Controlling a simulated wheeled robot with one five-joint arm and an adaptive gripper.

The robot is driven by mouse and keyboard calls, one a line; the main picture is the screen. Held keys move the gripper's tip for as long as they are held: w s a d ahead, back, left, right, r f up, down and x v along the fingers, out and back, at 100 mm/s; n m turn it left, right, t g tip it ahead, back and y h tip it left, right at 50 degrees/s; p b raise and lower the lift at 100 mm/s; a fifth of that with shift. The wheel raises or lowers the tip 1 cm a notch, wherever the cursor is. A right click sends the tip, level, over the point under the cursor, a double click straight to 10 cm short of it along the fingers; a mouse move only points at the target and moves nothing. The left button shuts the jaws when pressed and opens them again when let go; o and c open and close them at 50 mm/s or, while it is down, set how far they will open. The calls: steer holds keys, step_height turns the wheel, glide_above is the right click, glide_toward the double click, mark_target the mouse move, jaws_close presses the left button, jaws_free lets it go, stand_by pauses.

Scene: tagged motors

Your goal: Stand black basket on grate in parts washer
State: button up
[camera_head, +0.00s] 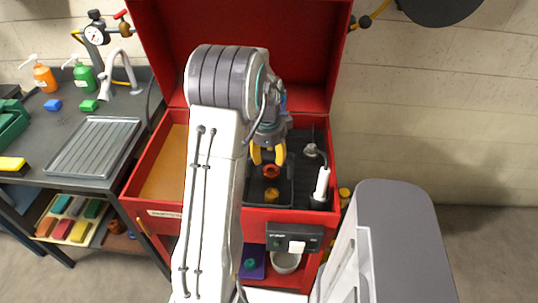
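The parts washer (328,140) is a red cabinet with its lid raised, in the middle of the camera_head view. The black basket (289,195) is in its dark right-hand part, with an orange-red part (271,171) and a yellow-orange part (271,194) in it. I cannot tell whether the basket rests on the grate, which I cannot make out clearly. My gripper (268,155) points down above the far part of the basket. Its yellow fingers are apart with nothing visible gripped between them. My arm hides part of the washer's left side.
A white-handled brush or nozzle (321,185) is at the washer's right edge. A tan panel (167,168) fills its left side.

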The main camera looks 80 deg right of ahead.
steer(key=shift+a+f, duration=0.15)
step_height(320, 180, up, 12)
steer(key=a, duration=0.1)
steer(key=shift+a, duration=0.2)
stand_by(0.4)
steer(key=w+a+f+n+y, duration=0.15)
steer(key=a+f+n, duration=0.5)
steer(key=n, duration=0.75)
steer(key=w+a+r+n+t, duration=0.1)
steer(key=w+a+n, duration=0.5)
steer(key=a, duration=0.6)
steer(key=w+a+r+n+t, duration=0.1)
steer(key=w+a+r+n, duration=0.3)
steer(key=a, duration=0.8)
steer(key=w+a+r+n+t, duration=0.2)
steer(key=w+a+n, duration=0.7)
steer(key=a+n, duration=0.2)
steer(key=shift+a+r, duration=0.3)
steer(key=shift+a, duration=0.35)
